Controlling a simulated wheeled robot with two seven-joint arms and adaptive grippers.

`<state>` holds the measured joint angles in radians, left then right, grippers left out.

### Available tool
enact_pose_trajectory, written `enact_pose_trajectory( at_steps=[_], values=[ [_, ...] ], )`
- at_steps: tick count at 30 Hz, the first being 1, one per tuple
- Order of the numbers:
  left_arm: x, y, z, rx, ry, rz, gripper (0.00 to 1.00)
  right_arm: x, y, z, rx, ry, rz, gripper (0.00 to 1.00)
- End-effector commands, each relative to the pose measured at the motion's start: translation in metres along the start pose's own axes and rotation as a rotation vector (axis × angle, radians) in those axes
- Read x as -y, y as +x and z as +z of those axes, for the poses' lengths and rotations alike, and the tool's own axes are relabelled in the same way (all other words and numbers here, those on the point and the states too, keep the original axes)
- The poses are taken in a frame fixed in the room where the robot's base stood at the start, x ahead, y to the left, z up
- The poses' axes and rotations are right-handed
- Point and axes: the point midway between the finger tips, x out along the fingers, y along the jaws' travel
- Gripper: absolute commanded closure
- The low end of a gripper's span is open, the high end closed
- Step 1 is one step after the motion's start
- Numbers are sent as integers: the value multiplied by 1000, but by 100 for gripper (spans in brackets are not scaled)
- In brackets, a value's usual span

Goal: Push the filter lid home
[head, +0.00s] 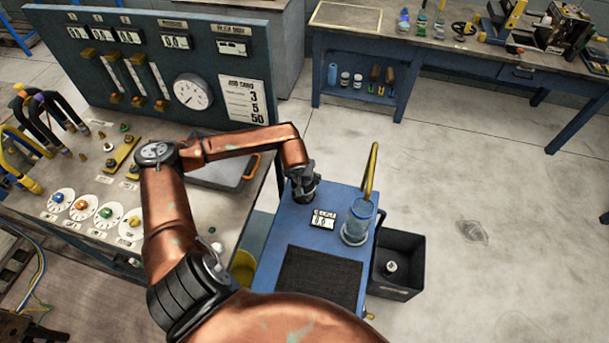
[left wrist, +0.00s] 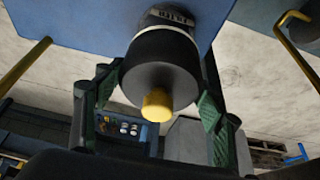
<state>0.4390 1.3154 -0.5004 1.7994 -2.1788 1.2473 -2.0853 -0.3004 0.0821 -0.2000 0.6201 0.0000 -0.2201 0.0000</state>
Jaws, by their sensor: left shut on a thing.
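The filter lid (left wrist: 160,70) is a dark round cap with a yellow knob (left wrist: 157,105) on its end, seen close in the left wrist view. A pale ring and a printed label, partly readable, sit behind it against a blue surface. My left gripper (left wrist: 160,120) has its green-padded fingers on both sides of the cap. In the head view my left gripper (head: 303,192) is at the far left part of the blue cart (head: 275,228), and it largely hides the lid. I cannot tell how deep the lid sits. My right gripper is not in view.
A clear bluish jar (head: 360,222) stands on the cart by a yellow rail (head: 371,172). A small display (head: 323,218) and a dark mat (head: 318,280) are near the gripper. A black bin (head: 400,280) stands at right. A gauge panel (head: 150,60) rises at left.

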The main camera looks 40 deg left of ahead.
Motion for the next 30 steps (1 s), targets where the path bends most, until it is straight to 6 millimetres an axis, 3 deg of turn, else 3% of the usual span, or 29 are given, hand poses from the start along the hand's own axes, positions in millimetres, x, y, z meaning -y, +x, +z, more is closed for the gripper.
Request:
enact_pose_trajectory(
  at_steps=[30],
  values=[
    [-1, 5, -1, -8, -1, 3, 92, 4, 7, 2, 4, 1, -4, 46]
  ],
)
